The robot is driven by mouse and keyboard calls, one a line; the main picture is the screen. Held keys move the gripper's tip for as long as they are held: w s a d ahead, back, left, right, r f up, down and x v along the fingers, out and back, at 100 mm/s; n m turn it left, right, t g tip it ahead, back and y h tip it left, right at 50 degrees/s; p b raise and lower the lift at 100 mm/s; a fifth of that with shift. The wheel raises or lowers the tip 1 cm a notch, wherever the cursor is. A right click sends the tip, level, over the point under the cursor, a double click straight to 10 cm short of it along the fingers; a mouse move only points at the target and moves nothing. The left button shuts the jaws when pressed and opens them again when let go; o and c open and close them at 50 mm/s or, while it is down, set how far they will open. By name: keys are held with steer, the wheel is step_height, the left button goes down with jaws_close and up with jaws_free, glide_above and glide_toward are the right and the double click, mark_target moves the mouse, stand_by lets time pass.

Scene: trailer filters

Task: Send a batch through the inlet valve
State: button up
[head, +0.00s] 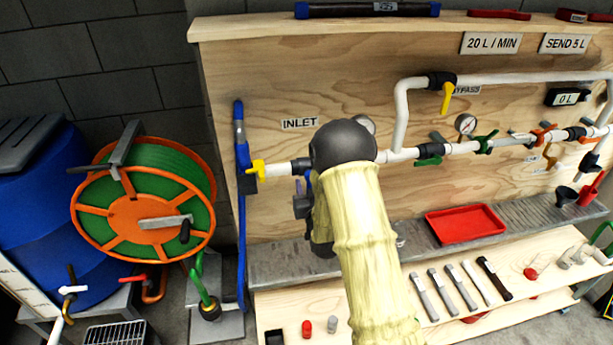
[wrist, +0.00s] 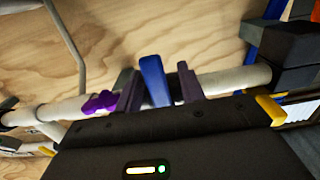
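The INLET label (head: 300,123) is on the wooden board above a white pipe (head: 278,169). A yellow valve lever (head: 257,169) is at the pipe's left end, beside the blue hose. In the wrist view, a blue lever (wrist: 154,80) stands up from the pipe between the two dark fingers of my gripper (wrist: 158,88). The fingers are open, with a small gap showing on each side of the lever. A purple handle (wrist: 100,102) is on the pipe just left of the fingers. In the head view my arm hides most of the gripper and the blue lever.
A hose reel (head: 150,215) and blue barrel (head: 40,200) stand left of the board. A gauge (head: 465,124), green handle (head: 430,151) and bypass valve (head: 446,97) are to the right. A red tray (head: 466,224) and several tools lie below. A display (head: 567,97) reads 0 L.

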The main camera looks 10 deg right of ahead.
steer(key=shift+w, duration=0.2)
jaws_close()
steer(key=shift+d, duration=0.1)
